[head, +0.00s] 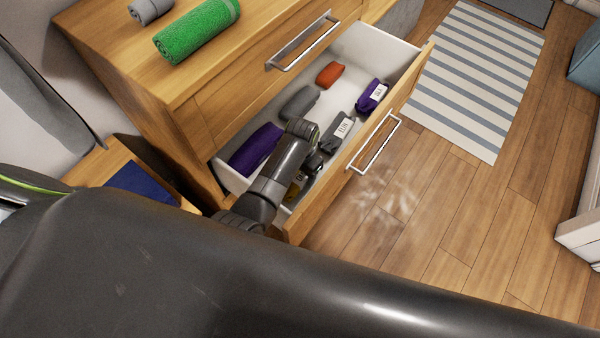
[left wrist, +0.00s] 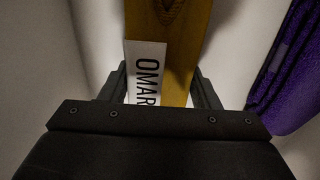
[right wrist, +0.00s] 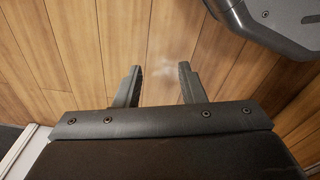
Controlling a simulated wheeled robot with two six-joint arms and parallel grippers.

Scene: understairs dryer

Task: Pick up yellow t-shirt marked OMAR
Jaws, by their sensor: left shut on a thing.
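The yellow t-shirt (left wrist: 180,45) lies folded in the open drawer, with a white tag reading OMAR (left wrist: 146,70) in the left wrist view. In the head view only a small part of the yellow t-shirt (head: 293,190) shows beside my arm. My left gripper (left wrist: 160,88) reaches down into the drawer and is shut on the yellow t-shirt, one finger on each side of it. In the head view my left gripper (head: 308,166) is partly hidden by its own wrist. My right gripper (right wrist: 161,75) is open and empty above the wooden floor.
The open drawer (head: 405,85) also holds purple (head: 256,150), grey (head: 299,103) and orange (head: 330,75) folded clothes, plus a tagged grey one (head: 338,132) and a tagged purple one (head: 371,96). A rolled green towel (head: 197,30) lies on the dresser top. The floor (head: 440,190) beside is clear.

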